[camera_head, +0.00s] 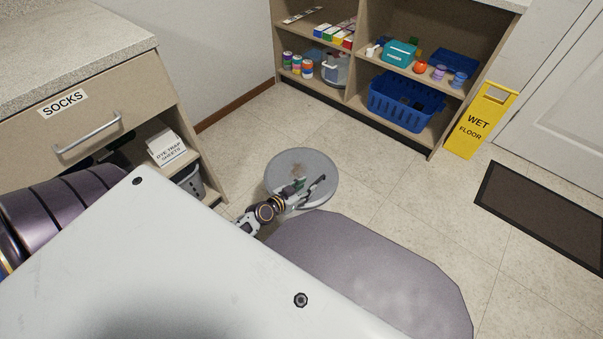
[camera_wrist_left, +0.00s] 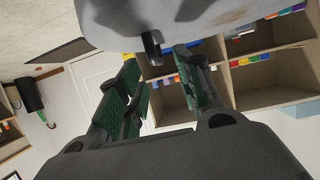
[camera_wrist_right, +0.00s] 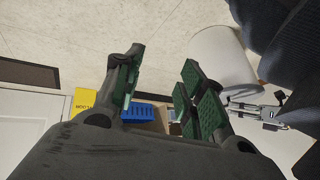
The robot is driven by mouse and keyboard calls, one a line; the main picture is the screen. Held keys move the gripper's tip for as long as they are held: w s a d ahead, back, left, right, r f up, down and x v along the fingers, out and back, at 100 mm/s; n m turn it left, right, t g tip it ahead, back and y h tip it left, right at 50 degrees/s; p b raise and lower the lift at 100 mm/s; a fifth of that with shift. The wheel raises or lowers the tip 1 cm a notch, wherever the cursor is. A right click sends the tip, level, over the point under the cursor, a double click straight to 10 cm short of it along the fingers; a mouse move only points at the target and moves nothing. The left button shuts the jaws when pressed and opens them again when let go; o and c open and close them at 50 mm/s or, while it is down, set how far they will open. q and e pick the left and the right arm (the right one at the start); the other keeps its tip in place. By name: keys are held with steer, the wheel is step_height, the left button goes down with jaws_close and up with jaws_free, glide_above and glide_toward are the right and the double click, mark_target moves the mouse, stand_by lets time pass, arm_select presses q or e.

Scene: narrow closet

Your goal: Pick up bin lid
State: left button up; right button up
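The bin lid (camera_head: 290,163) is a round grey disc with a brownish smudge, seen from above in the head view. It fills the top of the left wrist view (camera_wrist_left: 250,12), where a short dark handle (camera_wrist_left: 152,47) stands out from it. My left gripper (camera_head: 308,186) is over the lid. In its wrist view the fingers (camera_wrist_left: 157,58) are open, with the handle between their tips; I cannot tell whether they touch it. The white round bin (camera_wrist_left: 0,0) is not clear there, but its side (camera_wrist_right: 218,55) shows in the right wrist view. My right gripper (camera_wrist_right: 163,62) is open and empty.
A sock drawer cabinet (camera_head: 115,105) stands left of the lid. Shelves with a blue basket (camera_head: 390,100) stand behind it. A yellow wet floor sign (camera_head: 478,122) and a dark mat (camera_head: 545,215) are at right. Floor between lid and mat is clear.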

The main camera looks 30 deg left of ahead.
arm_select(q)
steer(key=shift+w, duration=0.1)
steer(key=shift+b+x, duration=0.3)
steer(key=shift+x, duration=1.7)
steer(key=shift+w+d+f+b, duration=0.25)
steer(key=shift+w+b, duration=0.1)
steer(key=shift+w, duration=0.1)
arm_select(e)
steer(key=shift+s+a+f, duration=0.1)
steer(key=shift+a+f, duration=0.05)
steer(key=shift+f, duration=1.05)
arm_select(q)
jaws_close()
steer(key=shift+r, duration=0.1)
arm_select(e)
steer(key=shift+w+r+t, duration=0.2)
steer(key=shift+w+t, duration=0.1)
